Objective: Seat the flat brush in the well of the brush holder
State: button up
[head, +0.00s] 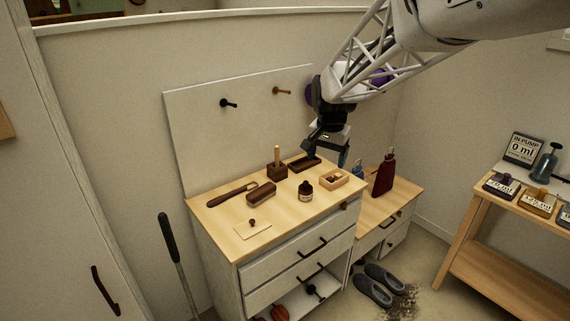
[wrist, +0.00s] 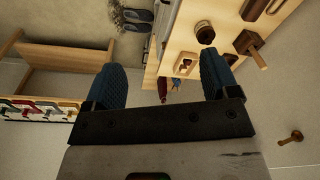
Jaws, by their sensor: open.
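A brown block-shaped brush (head: 261,193), which looks like the flat brush, lies on the dresser top. A dark shallow tray with a recess (head: 304,163) lies near the back edge; it may be the brush holder. A dark block with an upright pale handle (head: 277,170) stands between them and shows in the wrist view (wrist: 248,42). I cannot tell for sure which piece is the holder. My gripper (head: 328,148) is above the back right of the dresser top, near the tray. In the wrist view its blue fingers (wrist: 162,66) are wide apart with nothing between them.
A dark red bottle (head: 384,175) stands on the lower cabinet. Pegs (head: 282,91) stick out of the back panel.

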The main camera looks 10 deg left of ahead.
jog(key=w+a+f+m, duration=0.1)
jog(key=w+a+f, duration=0.8)
jog(key=w+a, duration=0.25)
jog(key=m+g, duration=0.1)
jog(key=m, duration=0.1)
send_over(262, 189)
jog(key=d, duration=0.1)
jog(key=f, duration=1.1)
jog(key=shift+s+f, duration=0.2)
jog(key=shift+w+a+f, duration=0.15)
jog(key=shift+a+f, duration=0.2)
jog(key=shift+f, duration=0.05)
jog(key=shift+f, duration=1.3)
jog(key=shift+a+f, duration=0.1)
jog(key=shift+f, duration=2.5)
